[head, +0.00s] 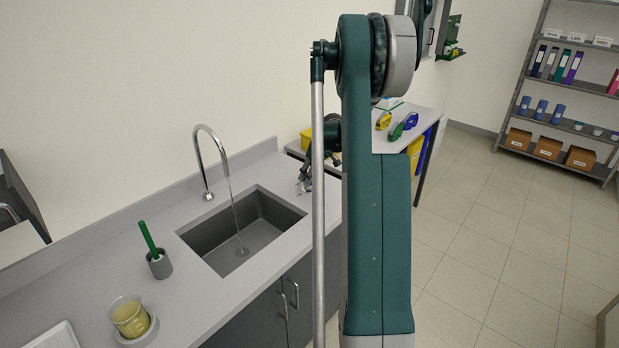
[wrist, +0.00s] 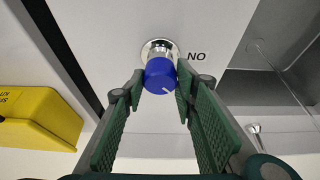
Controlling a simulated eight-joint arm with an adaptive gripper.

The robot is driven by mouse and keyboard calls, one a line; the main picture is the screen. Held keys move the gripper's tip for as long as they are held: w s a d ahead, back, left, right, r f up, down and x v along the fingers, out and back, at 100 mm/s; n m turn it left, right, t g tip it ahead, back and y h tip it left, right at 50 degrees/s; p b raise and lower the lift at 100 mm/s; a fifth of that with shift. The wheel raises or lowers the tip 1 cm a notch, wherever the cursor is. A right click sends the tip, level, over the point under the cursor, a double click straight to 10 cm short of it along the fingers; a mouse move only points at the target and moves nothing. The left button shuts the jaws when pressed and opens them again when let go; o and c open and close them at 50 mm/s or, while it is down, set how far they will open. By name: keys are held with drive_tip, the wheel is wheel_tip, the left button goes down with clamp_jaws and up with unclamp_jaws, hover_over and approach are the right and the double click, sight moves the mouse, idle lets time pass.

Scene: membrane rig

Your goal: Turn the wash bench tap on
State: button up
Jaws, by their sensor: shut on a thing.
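The tap knob (wrist: 161,75) is blue with a short white line and a chrome base against a pale surface, in the wrist view. The letters beside it read "NO" in this picture. My gripper (wrist: 160,82) is shut on the knob, one finger on each side. In the head view, the chrome tap spout (head: 211,150) curves over the grey sink (head: 270,208). A thin stream of water runs from the spout down to the drain. My gripper (head: 305,182) also shows behind my arm, at the sink's right end; the knob is hidden there.
On the wash bench (head: 190,295) stand a grey cup (head: 160,266) with a green-handled tool and a beaker (head: 130,318) of yellowish liquid. A yellow box (wrist: 38,115) lies left of the knob in the wrist view. Open floor (head: 490,230) lies to the right.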

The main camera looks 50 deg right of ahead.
drive_tip(key=o, duration=0.9)
drive_tip(key=shift+r, duration=0.1)
drive_tip(key=v, duration=1.1)
drive_tip(key=shift+s+r, duration=0.15)
drive_tip(key=shift+r, duration=0.25)
drive_tip(key=shift+a, duration=0.1)
